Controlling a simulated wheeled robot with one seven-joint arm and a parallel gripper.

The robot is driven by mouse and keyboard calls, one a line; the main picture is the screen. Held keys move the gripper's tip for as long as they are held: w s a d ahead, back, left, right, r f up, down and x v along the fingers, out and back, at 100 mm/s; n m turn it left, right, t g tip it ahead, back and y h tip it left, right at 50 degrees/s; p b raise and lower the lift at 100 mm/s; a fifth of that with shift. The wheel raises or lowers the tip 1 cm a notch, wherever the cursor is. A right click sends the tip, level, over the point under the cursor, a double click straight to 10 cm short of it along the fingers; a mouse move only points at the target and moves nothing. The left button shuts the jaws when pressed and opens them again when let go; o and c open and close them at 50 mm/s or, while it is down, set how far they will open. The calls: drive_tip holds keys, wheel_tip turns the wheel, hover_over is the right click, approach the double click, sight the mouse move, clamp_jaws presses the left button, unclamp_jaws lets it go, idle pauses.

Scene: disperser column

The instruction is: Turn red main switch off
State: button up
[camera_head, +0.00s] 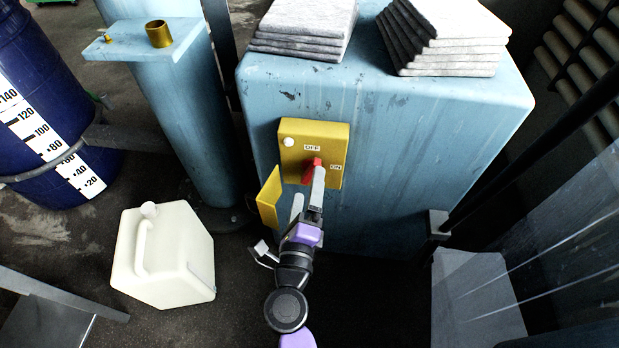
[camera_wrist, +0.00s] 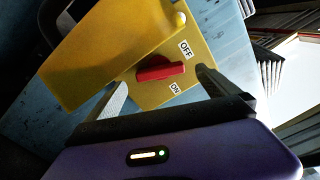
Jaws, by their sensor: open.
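The yellow switch box (camera_head: 295,160) is fixed to the front of the blue machine. In the wrist view, the red switch handle (camera_wrist: 158,72) lies across the picture, its right end between the OFF label (camera_wrist: 186,49) and the ON label (camera_wrist: 176,88). In the head view the handle (camera_head: 309,168) is partly hidden by a finger. The yellow cover (camera_head: 270,199) hangs open on the left. It fills the upper left of the wrist view (camera_wrist: 110,50). My gripper (camera_head: 307,190) is open in front of the box, one finger on each side of the handle. I cannot tell whether either finger touches it.
The blue machine (camera_head: 400,150) carries two stacks of grey slabs (camera_head: 305,20) (camera_head: 450,30) on top. A blue column (camera_head: 185,110) and a white canister (camera_head: 165,255) stand left. A blue drum (camera_head: 40,90) is at far left. Dark bars rise on the right.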

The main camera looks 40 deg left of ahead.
sight(310, 176)
drive_tip(key=shift+b+x, duration=0.35)
drive_tip(key=shift+x, duration=1.65)
drive_tip(key=c, duration=1.4)
drive_tip(key=shift+o, duration=0.2)
drive_tip(key=n+p, duration=0.1)
drive_tip(key=p, duration=0.1)
drive_tip(key=shift+r+n+p, duration=0.3)
drive_tip(key=shift+n, duration=0.1)
drive_tip(key=shift+f+n+p, duration=0.1)
drive_tip(key=shift+n+p, duration=0.7)
drive_tip(key=shift+f+n, duration=0.25)
drive_tip(key=shift+n, duration=0.35)
drive_tip(key=o, duration=1.4)
drive_tip(key=shift+c, duration=0.2)
